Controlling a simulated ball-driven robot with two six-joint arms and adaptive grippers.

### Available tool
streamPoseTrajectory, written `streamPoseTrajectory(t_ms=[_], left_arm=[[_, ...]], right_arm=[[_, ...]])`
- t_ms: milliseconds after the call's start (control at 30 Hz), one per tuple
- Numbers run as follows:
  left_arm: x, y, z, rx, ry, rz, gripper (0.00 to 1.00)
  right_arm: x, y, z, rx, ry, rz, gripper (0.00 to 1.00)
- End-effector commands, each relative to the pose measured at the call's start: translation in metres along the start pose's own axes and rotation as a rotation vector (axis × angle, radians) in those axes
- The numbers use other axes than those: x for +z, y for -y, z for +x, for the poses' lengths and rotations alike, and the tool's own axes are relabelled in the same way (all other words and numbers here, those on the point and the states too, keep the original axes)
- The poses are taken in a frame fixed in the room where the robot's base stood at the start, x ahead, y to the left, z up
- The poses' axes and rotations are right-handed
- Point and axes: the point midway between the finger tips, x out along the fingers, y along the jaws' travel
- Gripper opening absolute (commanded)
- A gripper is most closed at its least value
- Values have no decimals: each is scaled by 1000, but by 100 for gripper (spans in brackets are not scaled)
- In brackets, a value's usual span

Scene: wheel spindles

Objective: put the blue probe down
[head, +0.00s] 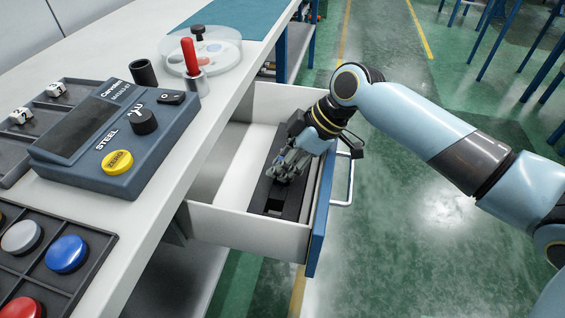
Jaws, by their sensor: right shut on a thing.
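My right gripper (287,167) reaches down into the open drawer (245,232), over a black tray (270,203) lying along the drawer's front side. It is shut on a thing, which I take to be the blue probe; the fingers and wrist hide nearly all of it. I cannot tell whether the probe touches the tray. My left gripper is not in view.
On the bench stand a blue-grey gauge box (115,140) with a yellow button (118,162), a black cup (143,73), a red-handled tool (190,57) and a clear round dish (226,57). A disc tray (88,270) is at lower left. The drawer walls surround my gripper.

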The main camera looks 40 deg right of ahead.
Motion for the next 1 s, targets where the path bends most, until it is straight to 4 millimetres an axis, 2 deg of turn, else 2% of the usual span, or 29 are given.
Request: streamPoseTrajectory(t_ms=[267, 300, 433, 767, 867, 1000], left_arm=[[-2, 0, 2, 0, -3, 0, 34], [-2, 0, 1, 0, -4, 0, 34], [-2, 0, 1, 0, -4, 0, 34], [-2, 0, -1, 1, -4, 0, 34], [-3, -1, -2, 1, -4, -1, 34], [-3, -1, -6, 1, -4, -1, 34]], right_arm=[[1, 0, 2, 0, 0, 0, 0], [1, 0, 2, 1, 0, 0, 25], [1, 0, 1, 1, 0, 0, 42], [-2, 0, -2, 1, 0, -1, 43], [0, -2, -14, 3, 3, -3, 43], [0, -2, -44, 4, 4, -6, 43]])
